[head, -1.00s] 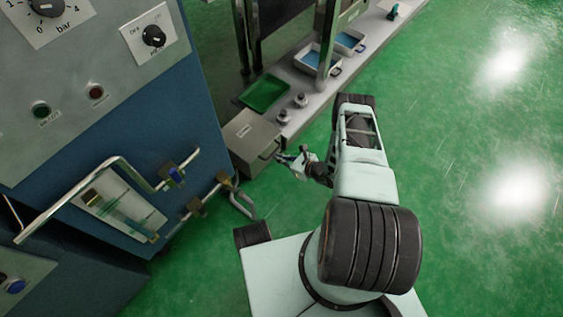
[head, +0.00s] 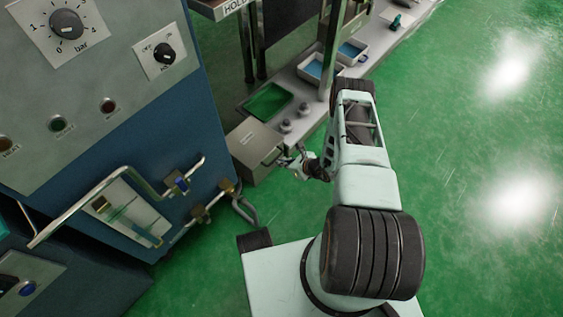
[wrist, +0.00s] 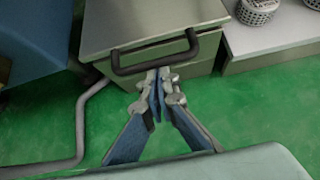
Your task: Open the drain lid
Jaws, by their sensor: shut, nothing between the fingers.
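The drain box is a grey metal box with a flat lid (head: 251,140), standing on the floor between the blue machine and the bench. In the wrist view the lid (wrist: 150,22) looks closed. A dark bar handle (wrist: 155,53) runs along its near edge. My gripper (wrist: 158,75) is shut and empty, its fingertips just in front of and slightly below the handle's middle in the picture. I cannot tell whether they touch it. In the head view my gripper (head: 297,160) is small, at the box's right front corner.
The blue machine (head: 120,100) with knobs, valves and a bent metal rail stands at the left. A bent pipe (wrist: 82,125) runs left of my gripper. A bench (head: 310,112) with trays lies behind. Green floor at the right is clear.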

